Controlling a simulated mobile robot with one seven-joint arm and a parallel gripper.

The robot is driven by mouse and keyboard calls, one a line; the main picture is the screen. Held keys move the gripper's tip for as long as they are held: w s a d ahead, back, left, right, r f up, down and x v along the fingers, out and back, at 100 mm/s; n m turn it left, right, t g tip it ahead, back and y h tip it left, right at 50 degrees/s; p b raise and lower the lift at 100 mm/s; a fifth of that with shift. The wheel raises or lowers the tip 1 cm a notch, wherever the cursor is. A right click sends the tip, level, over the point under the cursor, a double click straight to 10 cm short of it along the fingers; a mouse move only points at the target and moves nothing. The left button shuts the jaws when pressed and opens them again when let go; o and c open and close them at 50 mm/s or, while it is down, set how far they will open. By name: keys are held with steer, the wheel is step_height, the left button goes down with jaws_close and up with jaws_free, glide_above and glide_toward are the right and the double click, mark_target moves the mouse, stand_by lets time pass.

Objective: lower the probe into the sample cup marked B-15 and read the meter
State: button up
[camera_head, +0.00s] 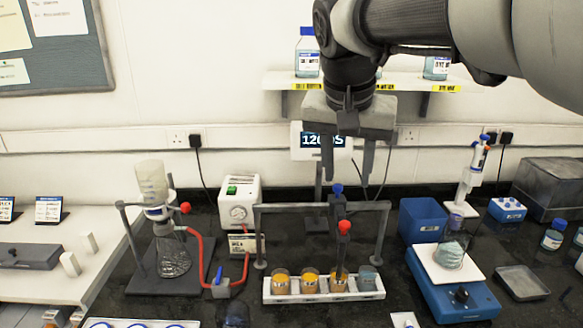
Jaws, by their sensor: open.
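A white rack (323,296) holds several cups in a row. The left cup (281,282), the one beside it (310,282) and the third (339,284) look amber; the right-end cup (369,281) looks clear or bluish. Their markings are too small to read. A dark probe assembly with a blue knob (337,188) and a red knob (344,227) hangs at a grey frame (275,208) over the third cup; I cannot tell whether its tip is inside. The meter (309,151) stands behind, its display partly covered by my gripper. My gripper (347,174) is open, pointing down above the blue knob, apparently empty.
A flask stand (168,285) with red tubing and a white pump box (240,203) are left. A blue balance (452,286), a blue bin (422,220) and a pipette stand (462,210) are right. A shelf (403,83) with bottles is behind my arm.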

steer(key=w, duration=0.1)
steer(key=b, duration=0.1)
glide_toward(345, 224)
steer(key=x, duration=0.8)
steer(key=shift+r, duration=0.1)
jaws_close()
